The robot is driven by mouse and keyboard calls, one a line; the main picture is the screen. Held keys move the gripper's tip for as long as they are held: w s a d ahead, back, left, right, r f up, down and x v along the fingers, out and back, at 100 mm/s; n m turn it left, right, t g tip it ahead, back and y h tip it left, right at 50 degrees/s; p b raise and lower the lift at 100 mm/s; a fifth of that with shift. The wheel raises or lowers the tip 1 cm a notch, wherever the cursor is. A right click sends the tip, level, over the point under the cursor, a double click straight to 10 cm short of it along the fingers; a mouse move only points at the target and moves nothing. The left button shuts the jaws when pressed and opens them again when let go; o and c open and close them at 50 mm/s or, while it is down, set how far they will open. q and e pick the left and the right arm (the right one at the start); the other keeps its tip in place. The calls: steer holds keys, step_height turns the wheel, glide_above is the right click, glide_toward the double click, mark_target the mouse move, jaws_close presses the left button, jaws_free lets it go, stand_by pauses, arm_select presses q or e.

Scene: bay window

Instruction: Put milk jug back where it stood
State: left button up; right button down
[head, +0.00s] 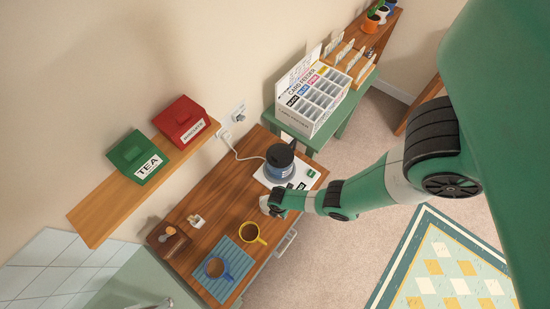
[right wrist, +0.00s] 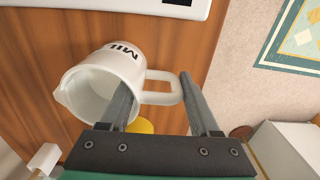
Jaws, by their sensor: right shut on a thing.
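The white milk jug (right wrist: 128,68), with dark lettering partly visible, shows in the right wrist view over the wooden tabletop. I look partly down into its open mouth. My right gripper (right wrist: 156,84) is shut on its handle, which passes between the two fingers. I cannot tell whether the jug touches the table. My left gripper is not in view.
A dark-topped kettle (head: 280,165) stands on a white base behind the gripper. A small white item (head: 196,220) and a brown box (head: 168,240) stand to the left.

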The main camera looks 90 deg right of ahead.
steer(key=c, duration=0.6)
jaws_free()
steer(key=shift+f, duration=0.15)
steer(key=o, duration=0.5)
step_height(320, 180, up, 12)
steer(key=p, duration=1.1)
steer(key=shift+r, duration=0.25)
